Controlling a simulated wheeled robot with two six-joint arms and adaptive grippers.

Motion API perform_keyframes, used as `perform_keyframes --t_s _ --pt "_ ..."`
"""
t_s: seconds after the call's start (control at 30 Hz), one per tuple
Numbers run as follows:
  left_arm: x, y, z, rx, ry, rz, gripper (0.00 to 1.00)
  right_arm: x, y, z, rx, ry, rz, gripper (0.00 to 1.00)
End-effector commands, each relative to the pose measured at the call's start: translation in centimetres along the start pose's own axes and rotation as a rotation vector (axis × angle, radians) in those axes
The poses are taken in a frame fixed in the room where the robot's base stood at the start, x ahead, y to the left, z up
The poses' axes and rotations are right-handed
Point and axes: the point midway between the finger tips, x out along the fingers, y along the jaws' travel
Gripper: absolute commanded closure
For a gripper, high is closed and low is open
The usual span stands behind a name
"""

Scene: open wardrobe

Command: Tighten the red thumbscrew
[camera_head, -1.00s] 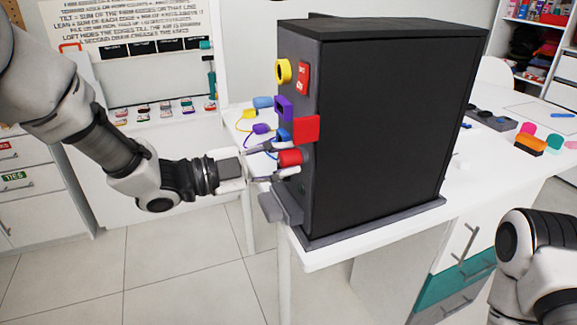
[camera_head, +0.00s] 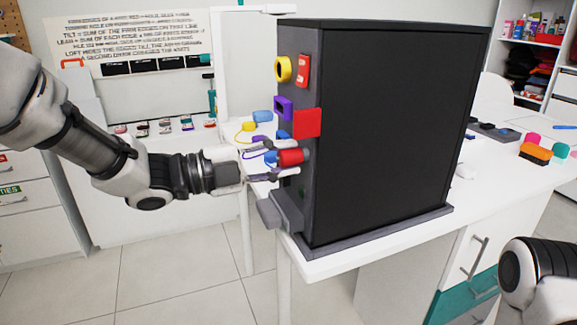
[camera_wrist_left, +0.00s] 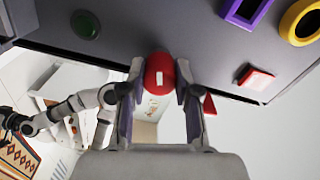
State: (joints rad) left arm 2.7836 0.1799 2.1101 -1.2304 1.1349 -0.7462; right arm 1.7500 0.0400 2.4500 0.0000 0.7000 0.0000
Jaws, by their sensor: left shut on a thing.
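The red thumbscrew (camera_head: 290,157) sticks out from the narrow panel side of a tall dark case (camera_head: 390,130). In the left wrist view the thumbscrew (camera_wrist_left: 160,74) is a red knob with a pale mark, between the two fingers. My left gripper (camera_head: 272,161) is shut on it from the left, with one finger on each side. It also shows in the left wrist view (camera_wrist_left: 160,90). The tip of the thumbscrew at the panel is partly hidden. My right gripper is out of view; only part of my right arm shows at the lower right.
The case stands on a white table (camera_head: 340,262). Colored plugs and cables lie behind the gripper.

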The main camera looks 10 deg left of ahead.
Motion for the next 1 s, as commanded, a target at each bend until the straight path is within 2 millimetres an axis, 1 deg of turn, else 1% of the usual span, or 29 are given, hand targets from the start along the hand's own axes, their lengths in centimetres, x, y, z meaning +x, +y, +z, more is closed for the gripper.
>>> perform_keyframes --t_s 0.03,0.5,0.8,0.83,0.9,1.0 --pt "0.0 0.2 0.1 0.019 0.0 -0.002 1.0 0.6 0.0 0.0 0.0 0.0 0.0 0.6" --pt "0.0 0.1 0.1 0.188 0.0 -0.002 1.0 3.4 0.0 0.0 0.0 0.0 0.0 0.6" --pt "0.0 -0.1 0.0 0.209 -0.001 -0.001 1.0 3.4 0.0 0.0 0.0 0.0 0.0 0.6" --pt "0.0 -0.1 0.0 0.209 -0.001 -0.002 0.62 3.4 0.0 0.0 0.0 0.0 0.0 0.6" --pt "0.0 -0.1 0.0 0.208 0.0 -0.001 0.4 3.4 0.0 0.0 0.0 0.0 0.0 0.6" --pt "0.0 -0.1 0.0 0.208 0.0 -0.001 0.4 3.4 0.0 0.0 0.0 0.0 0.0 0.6"
